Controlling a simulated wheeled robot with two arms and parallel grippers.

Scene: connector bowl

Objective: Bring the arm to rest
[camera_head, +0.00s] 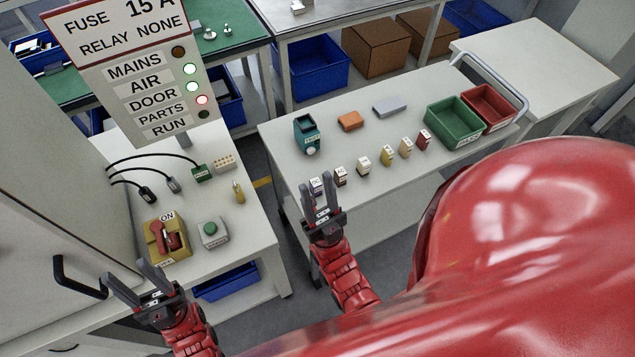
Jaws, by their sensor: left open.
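My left gripper (126,271) is at the lower left, in front of the left bench, with its two fingers apart and nothing seen between them. My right gripper (317,188) is at the near left edge of the cart table (390,180), fingers pointing up in the picture and spread apart. A small white block (316,184), the leftmost of a row, shows between its fingertips. It looks to be on the table behind them, but the gap in depth is hard to judge.
The left bench holds a yellow switch box (157,245), a green button box (213,240) and black cables. The cart table holds small blocks, a teal device (307,133), a green bin (453,120) and a red bin (487,105). A cabinet handle (80,280) is near my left gripper.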

